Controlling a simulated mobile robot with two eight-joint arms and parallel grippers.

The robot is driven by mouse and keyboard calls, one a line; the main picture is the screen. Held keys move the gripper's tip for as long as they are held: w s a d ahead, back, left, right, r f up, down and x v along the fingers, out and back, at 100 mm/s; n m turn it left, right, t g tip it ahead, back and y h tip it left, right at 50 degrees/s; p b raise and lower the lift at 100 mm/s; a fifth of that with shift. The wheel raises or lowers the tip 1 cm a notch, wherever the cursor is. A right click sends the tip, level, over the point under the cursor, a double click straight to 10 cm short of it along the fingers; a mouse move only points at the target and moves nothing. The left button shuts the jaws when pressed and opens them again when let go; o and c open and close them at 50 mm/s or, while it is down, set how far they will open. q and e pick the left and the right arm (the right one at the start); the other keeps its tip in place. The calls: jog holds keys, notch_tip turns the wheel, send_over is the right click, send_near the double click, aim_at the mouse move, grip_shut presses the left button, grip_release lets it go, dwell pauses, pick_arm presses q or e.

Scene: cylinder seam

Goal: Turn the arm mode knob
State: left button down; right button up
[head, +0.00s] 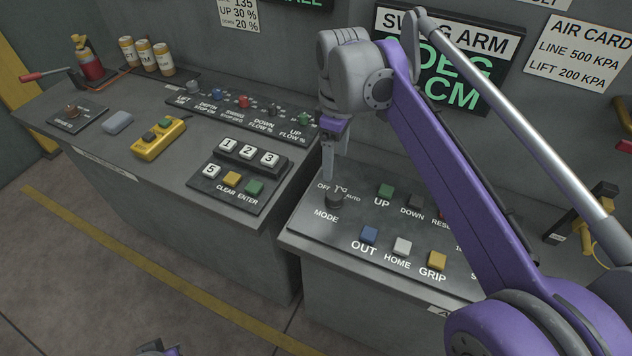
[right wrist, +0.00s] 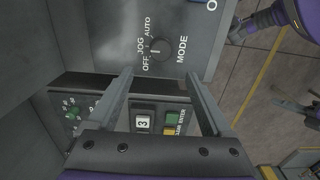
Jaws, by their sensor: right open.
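The arm mode knob (head: 335,203) is a dark round knob on the right-hand console panel, with OFF, JOG and AUTO marked around it and MODE below. In the right wrist view the knob (right wrist: 160,49) shows a pale pointer line that appears directed toward JOG. My right gripper (head: 329,178) points down just above and behind the knob in the head view. In the right wrist view its fingers (right wrist: 157,76) are apart with nothing between them, and the knob lies beyond the tips. A small part of my left arm (head: 160,349) shows at the bottom edge; its fingers are unclear.
Blue OUT (head: 369,235), white HOME (head: 402,246), yellow GRIP (head: 436,260) and green UP (head: 385,191) buttons share the panel. A numbered keypad (head: 240,172) stands left across a gap. The wall sign (head: 390,20) is behind my right arm.

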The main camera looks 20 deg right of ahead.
aim_at(335, 193)
jog(key=f, duration=0.7)
jog(key=f+b, duration=0.1)
jog(key=f, duration=0.2)
jog(key=shift+s+d+f, duration=0.1)
jog(key=shift+s+f, duration=0.1)
jog(key=shift+s, duration=0.05)
grip_shut()
jog(key=shift+m, duration=0.4)
jog(key=m+p, duration=0.1)
jog(key=m, duration=0.2)
jog(key=shift+m, duration=0.3)
jog(key=shift+m+p, duration=0.45)
jog(key=shift+m, duration=1.85)
